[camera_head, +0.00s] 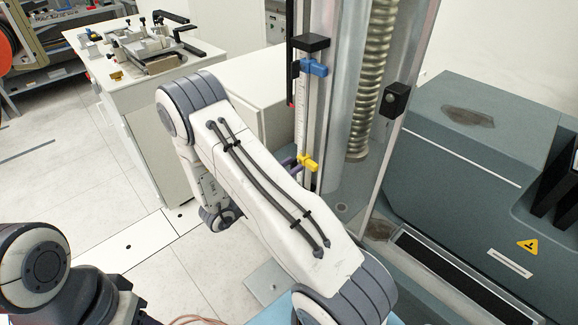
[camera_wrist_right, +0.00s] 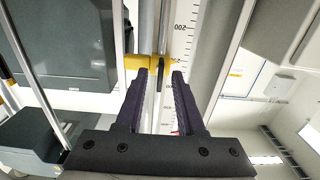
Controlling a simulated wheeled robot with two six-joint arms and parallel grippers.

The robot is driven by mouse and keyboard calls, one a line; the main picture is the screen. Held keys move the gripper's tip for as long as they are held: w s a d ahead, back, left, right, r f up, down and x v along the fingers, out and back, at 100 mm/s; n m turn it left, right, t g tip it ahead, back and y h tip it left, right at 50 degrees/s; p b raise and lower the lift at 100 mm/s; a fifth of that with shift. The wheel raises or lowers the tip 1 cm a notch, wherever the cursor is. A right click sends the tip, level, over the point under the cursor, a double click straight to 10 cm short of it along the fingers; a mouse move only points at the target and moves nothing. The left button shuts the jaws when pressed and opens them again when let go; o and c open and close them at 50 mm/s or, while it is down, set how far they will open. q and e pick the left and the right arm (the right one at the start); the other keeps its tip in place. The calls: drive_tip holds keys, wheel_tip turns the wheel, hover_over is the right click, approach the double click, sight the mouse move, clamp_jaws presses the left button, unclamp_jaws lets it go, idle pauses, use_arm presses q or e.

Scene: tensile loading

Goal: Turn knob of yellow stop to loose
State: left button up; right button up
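The yellow stop (camera_head: 309,162) sits low on the white scale rail (camera_head: 301,120) of the testing machine. In the right wrist view the yellow stop (camera_wrist_right: 136,62) is just beyond my fingertips, with a small dark part, perhaps its knob, between or just past the tips. My right gripper (camera_wrist_right: 160,76) has purple fingers, apart with a gap between them. In the head view its purple fingers (camera_head: 290,164) show beside the stop, partly hidden by my right arm. Contact cannot be told. My left gripper is out of view; only left arm links show.
A blue stop (camera_head: 313,68) sits higher on the same rail. A threaded column (camera_head: 374,75) stands right of it, and a grey machine housing (camera_head: 470,130) fills the right. A white bench (camera_head: 150,95) with fixtures stands at the back left. Floor is clear at the left.

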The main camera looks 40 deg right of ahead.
clamp_jaws()
drive_tip(key=shift+n, duration=0.3)
drive_tip(key=n+p, duration=0.3)
drive_tip(key=n, duration=0.2)
drive_tip(key=n+p, duration=0.3)
drive_tip(key=n, duration=0.3)
drive_tip(key=shift+w+n, duration=0.2)
drive_tip(key=shift+n, duration=0.1)
drive_tip(key=n, duration=0.3)
drive_tip(key=n+p, duration=0.1)
drive_tip(key=n, duration=0.1)
drive_tip(key=shift+f+n, duration=0.2)
drive_tip(key=shift+n, duration=0.2)
